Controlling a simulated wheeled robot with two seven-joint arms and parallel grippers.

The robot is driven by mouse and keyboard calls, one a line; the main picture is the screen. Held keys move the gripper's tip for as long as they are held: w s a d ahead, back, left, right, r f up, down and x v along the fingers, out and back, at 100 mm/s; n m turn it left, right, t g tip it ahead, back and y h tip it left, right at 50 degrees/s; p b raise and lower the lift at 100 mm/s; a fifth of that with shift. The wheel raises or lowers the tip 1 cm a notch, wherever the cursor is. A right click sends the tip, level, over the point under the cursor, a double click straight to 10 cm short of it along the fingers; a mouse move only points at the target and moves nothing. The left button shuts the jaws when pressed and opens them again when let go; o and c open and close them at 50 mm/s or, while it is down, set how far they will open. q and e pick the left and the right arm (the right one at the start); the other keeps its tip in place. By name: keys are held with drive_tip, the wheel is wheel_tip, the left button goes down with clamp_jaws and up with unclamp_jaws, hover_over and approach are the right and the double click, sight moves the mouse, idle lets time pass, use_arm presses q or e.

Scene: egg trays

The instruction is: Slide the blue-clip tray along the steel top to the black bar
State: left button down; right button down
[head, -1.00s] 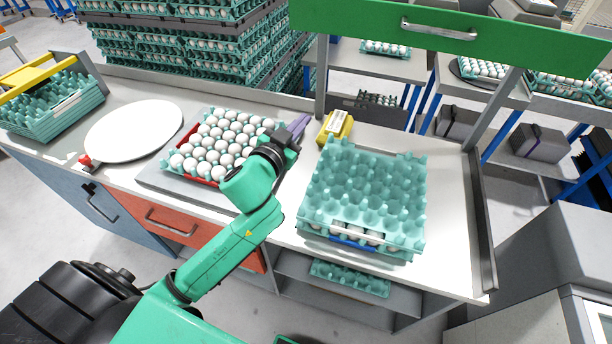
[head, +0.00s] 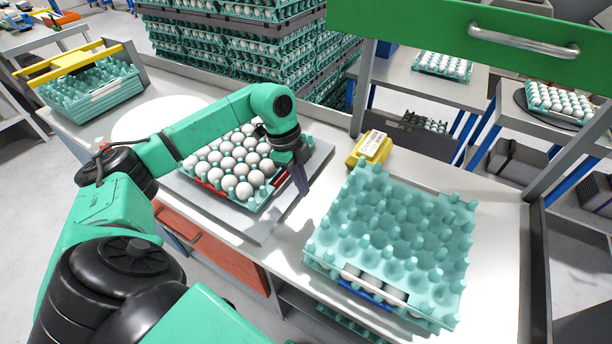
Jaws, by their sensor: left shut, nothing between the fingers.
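The blue-clip tray (head: 455,290) is teal, with empty cups on top and a blue clip (head: 368,290) on its front edge. A few eggs show under the top tray beside the clip. It lies on the pale steel top (head: 488,215), right of centre in the head view. The black bar (head: 537,262) runs along the right edge of the top, with a strip of bare top between it and the tray. My left gripper (head: 303,191) is shut and empty, fingers pointing down, left of the blue-clip tray and apart from it. My right gripper is not in view.
An egg-filled tray with a red clip (head: 213,187) sits on a grey plate (head: 242,222) to the left. A yellow device (head: 370,150) stands behind the blue-clip tray. A green panel with a handle (head: 480,35) hangs above on grey posts. A white round plate (head: 150,112) is farther left.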

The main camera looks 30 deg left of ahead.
sight(392, 238)
use_arm(q)
drive_tip(key=x, duration=0.1)
drive_tip(key=p+x, duration=0.1)
drive_tip(key=x, duration=0.3)
drive_tip(key=shift+w+d+p, duration=0.15)
drive_tip(key=shift+d+p, duration=0.15)
drive_tip(key=d+p, duration=0.1)
drive_tip(key=d, duration=0.1)
drive_tip(key=shift+d, duration=0.7)
drive_tip(key=shift+f, duration=0.2)
drive_tip(key=d, duration=0.6)
drive_tip(key=d+p, duration=0.1)
drive_tip(key=d, duration=0.4)
drive_tip(key=w+d, duration=0.1)
drive_tip(key=d, duration=0.5)
drive_tip(key=shift+d+r+p, duration=0.1)
drive_tip(key=shift+d+p, duration=0.2)
drive_tip(key=shift+p, duration=0.05)
drive_tip(key=shift+a, duration=0.1)
